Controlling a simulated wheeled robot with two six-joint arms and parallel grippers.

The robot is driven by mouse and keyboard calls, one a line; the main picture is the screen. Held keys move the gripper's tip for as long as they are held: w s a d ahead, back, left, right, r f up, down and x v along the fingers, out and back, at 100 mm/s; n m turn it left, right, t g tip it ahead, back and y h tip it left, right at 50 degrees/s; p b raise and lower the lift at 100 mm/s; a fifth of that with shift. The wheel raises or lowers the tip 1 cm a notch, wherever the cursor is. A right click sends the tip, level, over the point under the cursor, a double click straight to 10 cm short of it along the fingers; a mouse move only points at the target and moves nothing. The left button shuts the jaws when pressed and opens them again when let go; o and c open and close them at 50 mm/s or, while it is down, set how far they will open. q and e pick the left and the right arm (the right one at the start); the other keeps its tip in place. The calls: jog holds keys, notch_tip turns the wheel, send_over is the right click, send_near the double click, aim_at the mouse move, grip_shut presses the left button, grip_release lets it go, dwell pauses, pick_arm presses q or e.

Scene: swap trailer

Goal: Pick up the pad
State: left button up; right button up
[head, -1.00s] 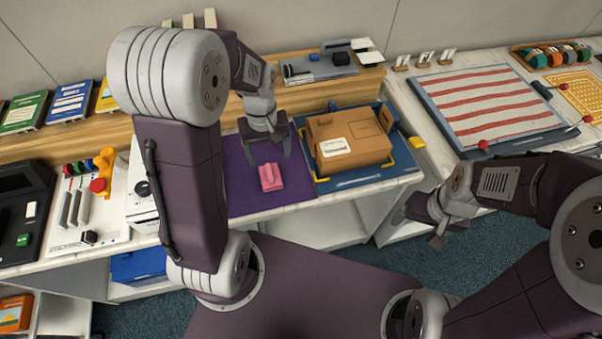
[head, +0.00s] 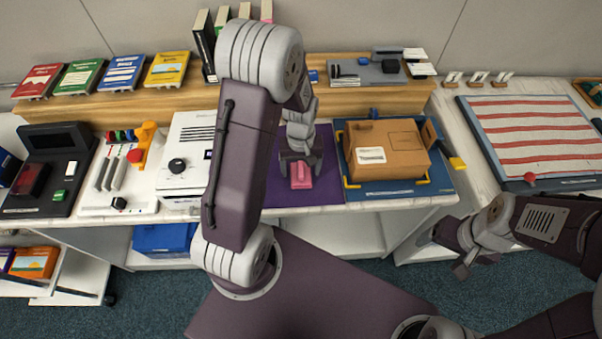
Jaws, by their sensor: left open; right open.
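A small pink pad (head: 301,181) with a raised grip lies on the purple mat (head: 285,196) on the counter. My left gripper (head: 301,167) is open and points down right at the pad, with a finger to each side of its raised grip. I cannot tell whether the fingers touch it. My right gripper (head: 442,255) is open and empty, in front of the counter at the right.
A brown cardboard box (head: 386,150) sits on a blue board (head: 425,188) with yellow corners, right of the mat. A white machine (head: 186,150) and a lever panel (head: 118,180) stand left. A wooden shelf (head: 130,104) with books runs behind.

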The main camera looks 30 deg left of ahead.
pick_arm(q)
jog(key=shift+r, duration=0.1)
jog(key=c, duration=1.4)
notch_tip(320, 180, up, 4)
jog(key=shift+r+p, duration=0.2)
jog(key=shift+p, duration=0.1)
jog(key=shift+c, duration=0.2)
jog(key=d+r, duration=0.6)
jog(key=d, duration=0.5)
jog(key=shift+d+r, duration=0.3)
jog(key=shift+d, duration=0.05)
jog(key=shift+a, duration=0.1)
jog(key=m, duration=0.2)
send_over(301, 167)
jog(key=s+d, duration=0.2)
jog(key=d, duration=0.2)
jog(key=f, duration=0.5)
jog(key=shift+w+d+f, duration=0.1)
jog(key=shift+w+f, duration=0.1)
jog(key=shift+f+m, duration=0.3)
jog(key=shift+m, duration=0.2)
jog(key=m, duration=0.1)
jog(key=w+m, duration=0.1)
jog(key=m, duration=0.1)
jog(key=shift+w+f, duration=0.1)
